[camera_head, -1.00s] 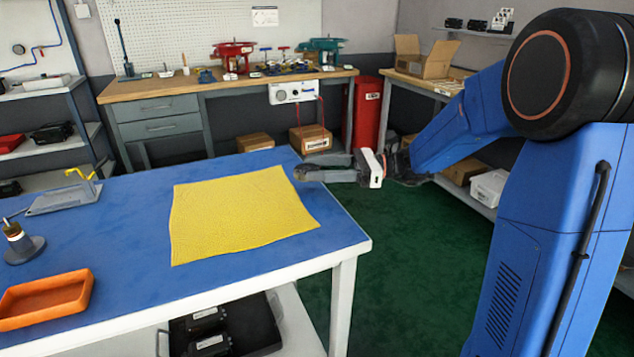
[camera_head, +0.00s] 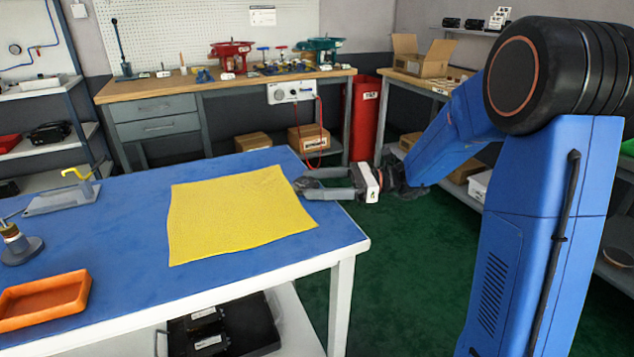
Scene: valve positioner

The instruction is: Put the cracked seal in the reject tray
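I cannot make out a cracked seal anywhere in this view. A yellow cloth (camera_head: 238,215) lies spread on the blue-topped table (camera_head: 120,250), with slight wrinkles. Whether anything lies under it cannot be seen. An orange tray (camera_head: 42,301) sits at the table's front left and looks empty; no label on it shows. My gripper (camera_head: 304,184) is at the table's right edge, beside the cloth's right side.
A dark round-based fixture (camera_head: 18,246) and a grey plate with a yellow hook (camera_head: 66,195) stand on the table's left. A wooden workbench (camera_head: 230,85) with red and teal valves stands behind. The blue surface between tray and cloth is clear.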

